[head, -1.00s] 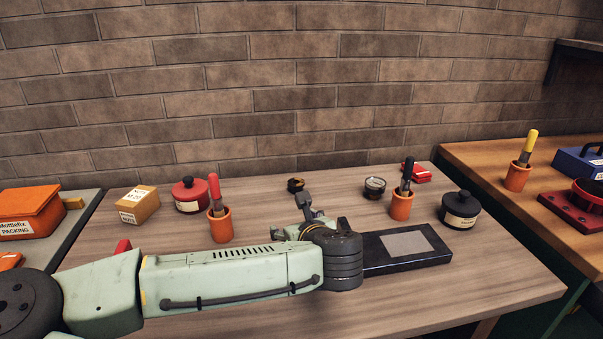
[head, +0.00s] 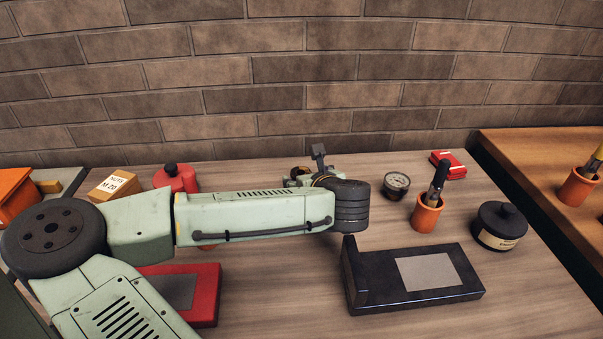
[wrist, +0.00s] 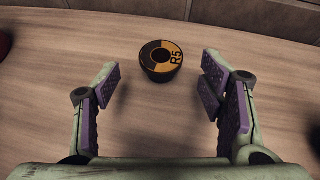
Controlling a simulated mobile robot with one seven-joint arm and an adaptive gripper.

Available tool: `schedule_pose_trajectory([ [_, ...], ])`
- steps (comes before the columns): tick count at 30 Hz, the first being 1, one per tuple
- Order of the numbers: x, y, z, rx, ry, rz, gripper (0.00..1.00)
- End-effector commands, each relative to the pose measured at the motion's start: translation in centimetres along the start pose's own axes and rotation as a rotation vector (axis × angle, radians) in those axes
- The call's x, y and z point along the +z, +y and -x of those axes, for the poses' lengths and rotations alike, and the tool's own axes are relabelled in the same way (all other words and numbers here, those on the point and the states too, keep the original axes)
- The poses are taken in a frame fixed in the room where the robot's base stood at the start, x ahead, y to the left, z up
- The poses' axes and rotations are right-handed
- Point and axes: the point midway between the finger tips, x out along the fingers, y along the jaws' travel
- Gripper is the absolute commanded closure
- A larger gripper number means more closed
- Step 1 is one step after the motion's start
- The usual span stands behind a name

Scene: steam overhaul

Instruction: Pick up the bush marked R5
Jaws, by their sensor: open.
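The bush marked R5 (wrist: 161,61) stands on the wooden table in the wrist view. It is a short dark cylinder with a black and yellow-orange top, a hole in the middle and the mark R5. My gripper (wrist: 157,85) is open, its purple-padded fingers spread wide. The bush is centred between them but a little beyond the fingertips, touching neither. In the head view the bush (head: 297,172) is partly hidden behind my arm, and my gripper (head: 318,158) is also mostly hidden.
A round gauge (head: 396,184), an orange pot with a black-handled tool (head: 427,213) and a black tin (head: 499,226) stand to the right. A black block with a grey plate (head: 418,277) lies in front. A red tin (head: 176,178) and a nuts box (head: 112,185) are left.

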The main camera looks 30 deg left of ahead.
Motion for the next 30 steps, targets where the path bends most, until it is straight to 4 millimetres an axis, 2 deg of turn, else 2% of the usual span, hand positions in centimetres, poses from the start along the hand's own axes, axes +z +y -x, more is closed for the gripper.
schedule_pose_trajectory([
  [7, 0.0, -0.1, -3.5, 0.001, 0.001, 0.001, 0.36],
  [16, -0.1, -0.1, -4.2, 0.000, 0.000, 0.000, 0.36],
  [30, -0.1, -0.1, -4.2, 0.000, 0.000, 0.000, 0.66],
])
